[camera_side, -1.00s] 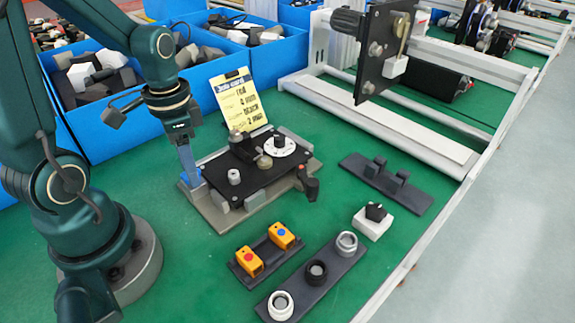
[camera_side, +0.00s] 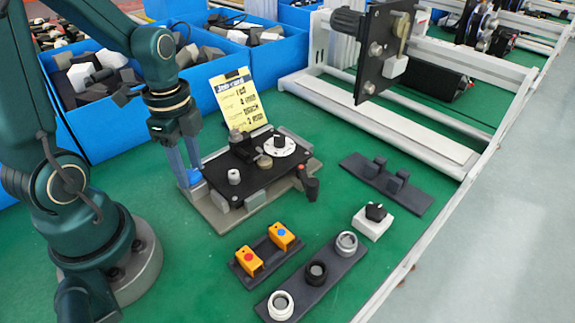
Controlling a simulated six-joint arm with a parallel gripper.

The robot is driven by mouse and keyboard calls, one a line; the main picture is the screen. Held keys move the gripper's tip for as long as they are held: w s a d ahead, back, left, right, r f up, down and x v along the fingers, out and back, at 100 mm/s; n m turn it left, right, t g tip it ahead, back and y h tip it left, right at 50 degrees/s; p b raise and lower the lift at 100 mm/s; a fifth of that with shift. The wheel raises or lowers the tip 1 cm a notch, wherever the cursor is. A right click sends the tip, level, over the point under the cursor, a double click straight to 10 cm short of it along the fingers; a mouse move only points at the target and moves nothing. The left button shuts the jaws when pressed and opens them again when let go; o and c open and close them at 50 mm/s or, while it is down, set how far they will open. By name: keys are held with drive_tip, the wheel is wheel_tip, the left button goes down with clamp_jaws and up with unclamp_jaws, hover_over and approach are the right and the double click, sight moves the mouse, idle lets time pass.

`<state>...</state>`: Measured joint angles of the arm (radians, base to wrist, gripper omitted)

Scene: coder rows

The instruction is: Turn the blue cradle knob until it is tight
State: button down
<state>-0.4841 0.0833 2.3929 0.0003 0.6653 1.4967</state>
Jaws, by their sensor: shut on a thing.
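The blue cradle knob (camera_side: 195,179) is at the left end of the black-topped cradle (camera_side: 252,177), low between my fingertips and partly hidden by them. My gripper (camera_side: 192,174) points down at the cradle's left edge, with its two blue-grey fingers side by side. It is shut on the knob. How tight the knob sits cannot be seen.
A yellow job card (camera_side: 240,101) stands behind the cradle. Blue bins (camera_side: 120,135) of blocks stand close behind my arm. An orange-button holder (camera_side: 266,250), a rack of rings (camera_side: 312,285) and a white knob box (camera_side: 373,221) lie in front. Green bench is clear between them.

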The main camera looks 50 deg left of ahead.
drive_tip(key=shift+m, duration=0.8)
drive_tip(key=c, duration=0.5)
unclamp_jaws()
drive_tip(key=shift+m, duration=0.3)
drive_tip(key=shift+c, duration=0.2)
drive_tip(key=shift+r, duration=2.5)
